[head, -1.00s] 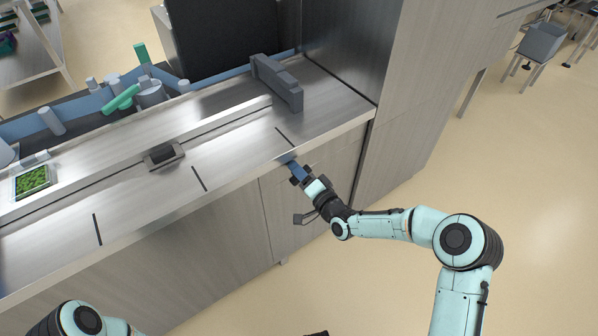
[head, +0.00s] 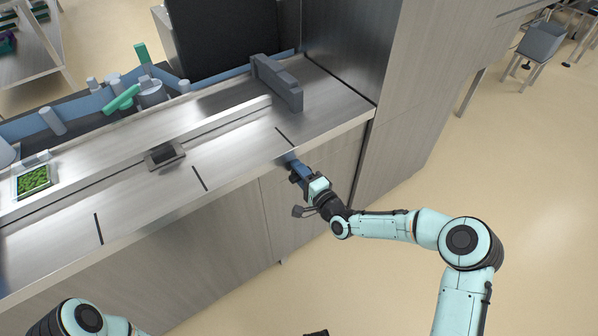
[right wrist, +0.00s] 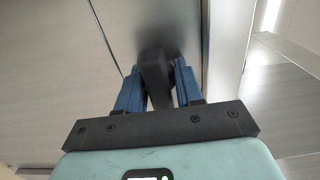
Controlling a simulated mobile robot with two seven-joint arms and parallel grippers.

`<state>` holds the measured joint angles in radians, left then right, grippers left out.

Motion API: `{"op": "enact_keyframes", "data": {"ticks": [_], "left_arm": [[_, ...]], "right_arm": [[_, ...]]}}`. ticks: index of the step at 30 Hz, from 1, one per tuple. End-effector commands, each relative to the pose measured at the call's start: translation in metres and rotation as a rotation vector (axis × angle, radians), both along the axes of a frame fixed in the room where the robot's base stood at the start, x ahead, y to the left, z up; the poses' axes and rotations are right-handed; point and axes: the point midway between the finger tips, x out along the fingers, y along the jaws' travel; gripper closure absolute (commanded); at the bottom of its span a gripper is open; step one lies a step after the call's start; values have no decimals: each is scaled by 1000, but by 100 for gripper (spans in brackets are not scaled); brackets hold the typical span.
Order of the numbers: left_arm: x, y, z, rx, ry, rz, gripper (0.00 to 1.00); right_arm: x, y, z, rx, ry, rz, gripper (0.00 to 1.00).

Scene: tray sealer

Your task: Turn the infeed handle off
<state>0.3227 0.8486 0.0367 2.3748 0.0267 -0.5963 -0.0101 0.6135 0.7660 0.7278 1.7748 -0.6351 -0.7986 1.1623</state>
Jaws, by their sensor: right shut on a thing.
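The infeed handle (right wrist: 156,78) is a dark bar on the front panel of the machine, best seen in the right wrist view. My right gripper (right wrist: 158,80) has its blue fingers on both sides of the handle and is shut on it. In the head view my right gripper (head: 293,164) is at the counter's front edge, and it hides the handle there. Of my left arm only a part shows at the lower left of the head view. Its gripper is out of the frame.
The metal counter (head: 235,150) runs along the machine, with a grey block (head: 277,82) on it and a tray of green food (head: 33,180) at the left. A tall cabinet (head: 405,100) stands right of the handle.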

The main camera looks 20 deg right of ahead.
Motion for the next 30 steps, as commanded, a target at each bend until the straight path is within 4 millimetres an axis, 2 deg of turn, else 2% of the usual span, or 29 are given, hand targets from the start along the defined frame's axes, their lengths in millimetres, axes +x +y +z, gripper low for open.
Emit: {"op": "enact_keyframes", "data": {"ticks": [7,8,9,20,23,30], "left_arm": [[0,0,0,0,0,0,69],[0,0,0,0,0,0,69],[0,0,0,0,0,0,69],[-1,0,1,-1,3,-1,69],[-6,-3,5,-7,14,-5,69],[-23,-12,19,-30,60,-25,69]], "right_arm": [[-1,1,-2,1,5,2,95],[-1,1,-2,1,5,2,61],[-1,1,-2,1,5,2,53],[-4,-1,0,-1,3,0,53],[-15,-6,0,-1,3,-1,53],[-64,-24,1,-2,5,-1,53]]}}
